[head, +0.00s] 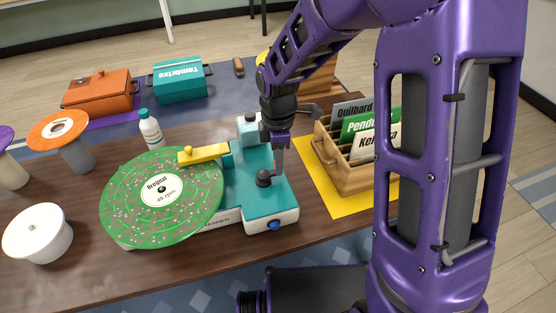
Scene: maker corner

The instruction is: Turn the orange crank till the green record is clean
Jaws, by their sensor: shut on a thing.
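The green record (205,193) lies flat on the teal-topped washer (243,192). Light specks are scattered over its face around a white label reading "Brognal, 45 rpm". A yellow arm (207,153) with a ball knob reaches over the record's far edge. My gripper (272,172) points down over the washer's right part, its fingers shut at a dark round knob (264,178), which seems to be the crank's handle. No orange shows on the crank; the rest of it is hidden or too small to tell.
A white bottle (150,130) stands behind the record, and a white lidded pot (38,232) at the left. An orange box (98,92) and teal box (180,82) stand behind.

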